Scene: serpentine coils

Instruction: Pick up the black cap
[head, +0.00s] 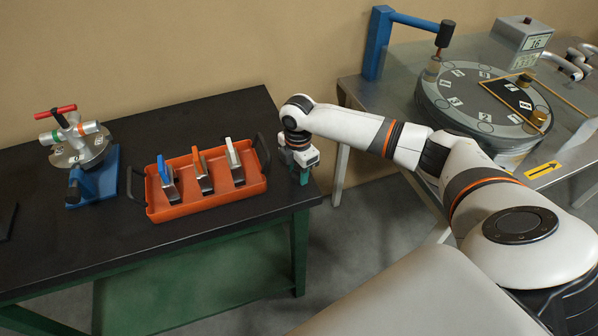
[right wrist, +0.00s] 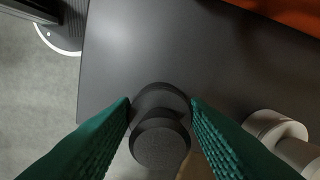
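The black cap (right wrist: 160,143), a round dark knob on a wider dark disc, shows in the right wrist view between the two green ridged fingers of my right gripper (right wrist: 161,101). The fingers stand close on either side of it; whether they press on it I cannot tell. In the head view my right gripper (head: 300,178) points down at the right end of the black table (head: 240,120), beside the orange tray. The cap is not discernible there, likely hidden by the gripper. My left gripper is not in view.
The orange tray (head: 205,208) holds several clips with blue, orange and white handles. A blue-based valve device (head: 85,160) stands at the left. A grey dial table (head: 480,105) is at the right. A white cylinder (right wrist: 277,128) lies near the right finger.

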